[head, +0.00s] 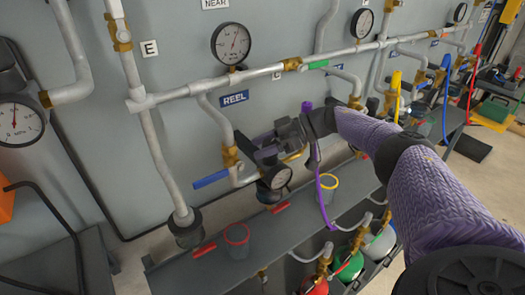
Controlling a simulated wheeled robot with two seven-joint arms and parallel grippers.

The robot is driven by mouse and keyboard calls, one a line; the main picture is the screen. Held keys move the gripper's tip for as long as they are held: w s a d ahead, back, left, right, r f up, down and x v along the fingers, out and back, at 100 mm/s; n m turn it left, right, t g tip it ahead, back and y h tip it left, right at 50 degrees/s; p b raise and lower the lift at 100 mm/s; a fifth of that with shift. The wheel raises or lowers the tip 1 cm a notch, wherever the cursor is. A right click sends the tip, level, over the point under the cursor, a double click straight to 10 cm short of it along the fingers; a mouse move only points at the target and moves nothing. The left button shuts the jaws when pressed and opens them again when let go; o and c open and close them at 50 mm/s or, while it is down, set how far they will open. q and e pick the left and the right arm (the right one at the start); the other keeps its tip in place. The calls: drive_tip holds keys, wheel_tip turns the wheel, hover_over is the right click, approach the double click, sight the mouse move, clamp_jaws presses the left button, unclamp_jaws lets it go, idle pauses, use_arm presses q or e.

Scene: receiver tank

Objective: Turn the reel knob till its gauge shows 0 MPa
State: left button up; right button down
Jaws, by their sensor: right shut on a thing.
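The REEL label (234,98) is on the grey wall left of centre. My right gripper (264,152) is below and right of it, at the reel line, shut on what appears to be the reel knob. The knob itself is mostly hidden by the gripper. A small round gauge (278,178) with a dark rim sits just below the gripper; its needle is too small to read. A larger gauge (231,43) is on the pipe above the label, its needle near upright. My left gripper is not in view.
A blue lever handle (211,179) sticks out left of the gripper. A purple hose (320,185) hangs just right of it. A grey shelf (220,262) below carries a red-rimmed cup (236,240) and a yellow-rimmed cup (327,187). White pipes run along the wall.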

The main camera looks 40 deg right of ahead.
sight(263, 143)
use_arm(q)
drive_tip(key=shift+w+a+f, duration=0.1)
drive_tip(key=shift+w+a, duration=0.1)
use_arm(e)
drive_tip(key=shift+c, duration=0.6)
unclamp_jaws()
wheel_tip(263, 143, up, 10)
drive_tip(key=p, duration=0.4)
drive_tip(key=shift+f, duration=0.1)
drive_tip(key=shift+p, duration=0.3)
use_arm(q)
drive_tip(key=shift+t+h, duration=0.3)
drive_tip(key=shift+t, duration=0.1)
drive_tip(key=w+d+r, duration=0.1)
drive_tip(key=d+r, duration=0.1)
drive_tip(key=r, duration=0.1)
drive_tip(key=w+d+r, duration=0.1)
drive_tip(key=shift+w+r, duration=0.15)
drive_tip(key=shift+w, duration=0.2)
